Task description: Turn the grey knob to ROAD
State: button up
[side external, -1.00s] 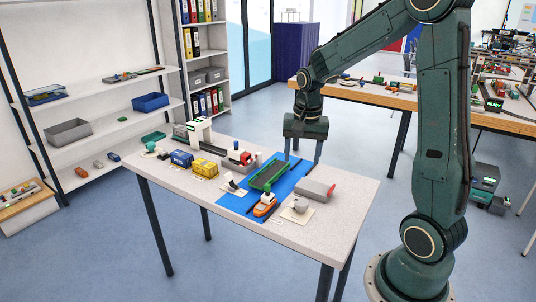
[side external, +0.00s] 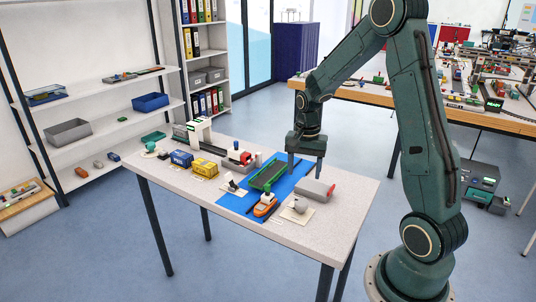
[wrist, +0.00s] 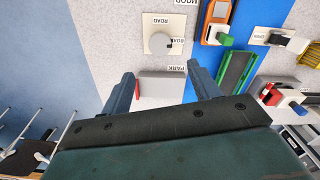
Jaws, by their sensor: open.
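In the side view the knob (side external: 300,206) is near the front edge of the table. My gripper (side external: 306,174) is open and empty above the table, behind the knob. In the wrist view the fingers of my gripper (wrist: 160,75) are spread wide, below the knob's plate and apart from it.
A grey block with a red end (side external: 314,190) lies beside the knob, partly below my fingers. An orange boat (side external: 265,205) and a green tray (side external: 267,176) are on a blue mat (side external: 233,203) to the left. Blue and yellow containers (side external: 204,168) stand farther left.

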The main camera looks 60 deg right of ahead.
aim_at(302, 201)
notch_tip(302, 201, down, 11)
dwell(0.6)
jog(key=c, duration=1)
